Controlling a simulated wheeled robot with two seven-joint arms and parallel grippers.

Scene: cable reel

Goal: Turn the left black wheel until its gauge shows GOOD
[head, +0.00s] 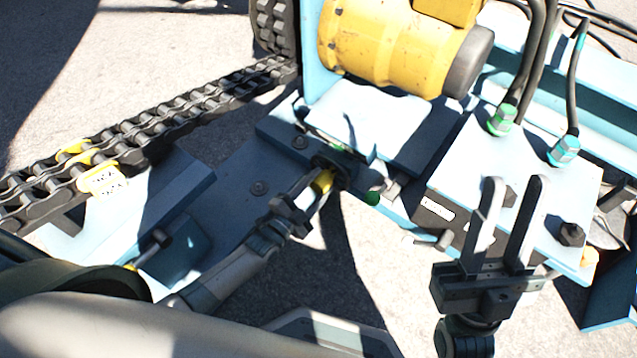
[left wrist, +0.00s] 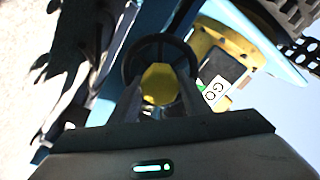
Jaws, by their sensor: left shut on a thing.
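The left black wheel (left wrist: 132,66) faces the left wrist camera, a dark ring with a yellow hub (left wrist: 159,84). In the head view the wheel (head: 334,162) is seen nearly edge-on below the white-topped block. My left gripper (head: 312,186) reaches it from the lower left and is shut on the yellow hub, one finger on each side. The gauge (left wrist: 213,91) is right of the wheel in the left wrist view; a white part with the letters "GO" and a green patch show, and the rest is hidden. My right gripper (head: 514,184) is open and empty, over the light blue block.
A yellow motor (head: 395,45) stands above the wheel. A dark chain (head: 190,112) runs along the left. Cables with green (head: 502,119) and teal (head: 564,150) fittings rise from the right block.

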